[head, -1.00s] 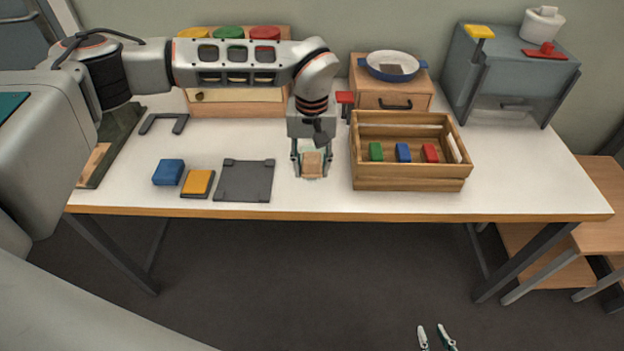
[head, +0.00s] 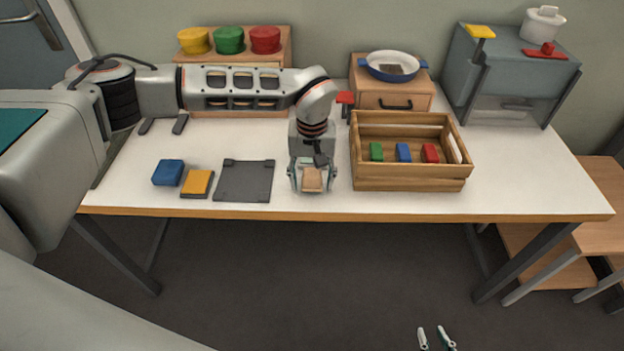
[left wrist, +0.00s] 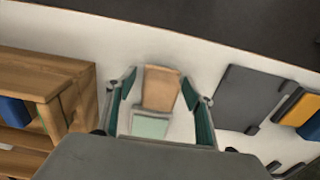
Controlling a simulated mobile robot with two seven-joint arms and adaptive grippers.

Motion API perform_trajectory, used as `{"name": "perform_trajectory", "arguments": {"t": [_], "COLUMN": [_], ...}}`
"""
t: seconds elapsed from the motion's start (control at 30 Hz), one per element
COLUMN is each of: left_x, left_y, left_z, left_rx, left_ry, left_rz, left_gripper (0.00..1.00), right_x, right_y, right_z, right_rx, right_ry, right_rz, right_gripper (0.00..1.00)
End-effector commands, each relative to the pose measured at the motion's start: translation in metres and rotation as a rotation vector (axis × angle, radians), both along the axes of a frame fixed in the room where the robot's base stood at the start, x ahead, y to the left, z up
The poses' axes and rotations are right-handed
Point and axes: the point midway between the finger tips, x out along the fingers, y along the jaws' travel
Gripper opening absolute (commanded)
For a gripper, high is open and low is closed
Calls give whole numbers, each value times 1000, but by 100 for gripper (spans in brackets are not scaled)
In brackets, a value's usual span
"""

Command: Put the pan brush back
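A small tan wooden block (head: 312,180), which may be the pan brush, is at the front of the white table. In the left wrist view the tan block (left wrist: 161,88) adjoins a pale green square piece (left wrist: 150,125); I cannot tell whether they are joined. My left gripper (head: 311,184) points down over it, fingers spread on both sides. The left wrist view shows gaps between the fingers and the block. My right gripper (head: 431,329) shows only its spread fingertips at the bottom edge, away from the table. A blue-rimmed pan (head: 395,66) holds a brown-grey piece.
A wooden crate (head: 410,184) with green, blue and red blocks stands just right of the left gripper. A dark grey plate (head: 244,181), a yellow block (head: 198,183) and a blue block (head: 168,172) lie to its left. A drawer box (head: 393,98) carries the pan.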

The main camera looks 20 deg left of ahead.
Motion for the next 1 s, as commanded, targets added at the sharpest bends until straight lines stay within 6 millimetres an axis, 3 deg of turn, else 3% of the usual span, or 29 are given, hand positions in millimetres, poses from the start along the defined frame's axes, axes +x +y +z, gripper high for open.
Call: {"name": "perform_trajectory", "arguments": {"t": [0.37,0.57,0.8,1.0], "left_x": [0,1,1,1], "left_y": [0,0,0,0], "left_z": [5,35,85,113], "left_rx": [0,0,-1,1], "left_ry": [-2,-5,-5,-3], "left_rz": [-1,0,-1,0], "left_gripper": [52,52,52,52], "right_x": [2,2,3,2], "right_y": [0,0,0,0], "right_z": [4,6,7,7], "right_rx": [1,1,2,1], "right_ry": [-5,-8,-9,-7], "right_rz": [0,-1,-1,-1], "right_gripper": [23,23,23,23]}}
